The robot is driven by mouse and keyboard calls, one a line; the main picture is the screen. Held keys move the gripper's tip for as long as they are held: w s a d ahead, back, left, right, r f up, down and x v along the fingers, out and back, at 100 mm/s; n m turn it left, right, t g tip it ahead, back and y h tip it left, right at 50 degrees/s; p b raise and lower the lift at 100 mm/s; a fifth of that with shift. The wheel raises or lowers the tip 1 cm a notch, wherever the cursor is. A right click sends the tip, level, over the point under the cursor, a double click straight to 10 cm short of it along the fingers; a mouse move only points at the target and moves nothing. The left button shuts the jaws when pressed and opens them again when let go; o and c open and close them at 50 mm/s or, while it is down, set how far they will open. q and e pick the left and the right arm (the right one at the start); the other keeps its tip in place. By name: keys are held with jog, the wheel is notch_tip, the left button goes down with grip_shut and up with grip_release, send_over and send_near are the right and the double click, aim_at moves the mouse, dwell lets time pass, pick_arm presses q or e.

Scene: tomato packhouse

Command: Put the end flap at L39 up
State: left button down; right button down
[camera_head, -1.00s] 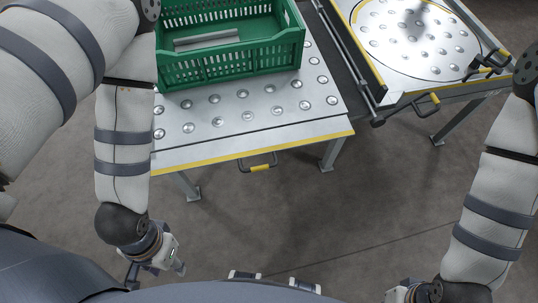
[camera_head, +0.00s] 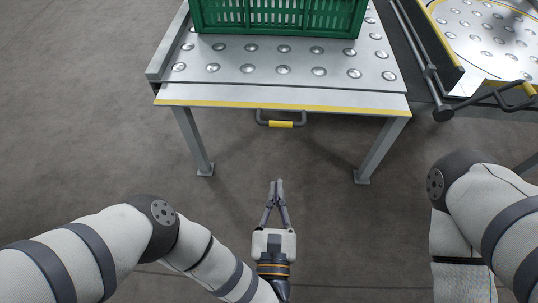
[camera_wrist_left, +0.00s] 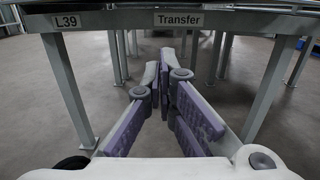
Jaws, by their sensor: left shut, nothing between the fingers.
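The end flap (camera_head: 285,100) is a plain metal strip with a yellow front edge, at the near end of the ball-topped table. I cannot tell whether it lies level or tilts. A dark handle with a yellow grip (camera_head: 281,124) shows just beyond its front edge. In the left wrist view, the L39 label (camera_wrist_left: 67,21) and a Transfer label (camera_wrist_left: 179,19) are on the table's front rail. My left gripper (camera_head: 277,184) is shut and empty, in front of the handle and apart from it. Its fingers (camera_wrist_left: 165,65) point towards the table. My right gripper is out of view.
A green crate (camera_head: 280,17) stands on the ball-topped table (camera_head: 230,75). Two front legs (camera_head: 195,145) reach the floor. A rail with a dark knob (camera_head: 443,114) and a turntable station (camera_head: 500,40) are at right. The floor before the table is clear.

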pick_arm(q)
jog(key=w+r+b, duration=0.1)
jog(key=w+r, duration=0.3)
jog(key=w, duration=0.6)
jog(key=shift+r, duration=0.2)
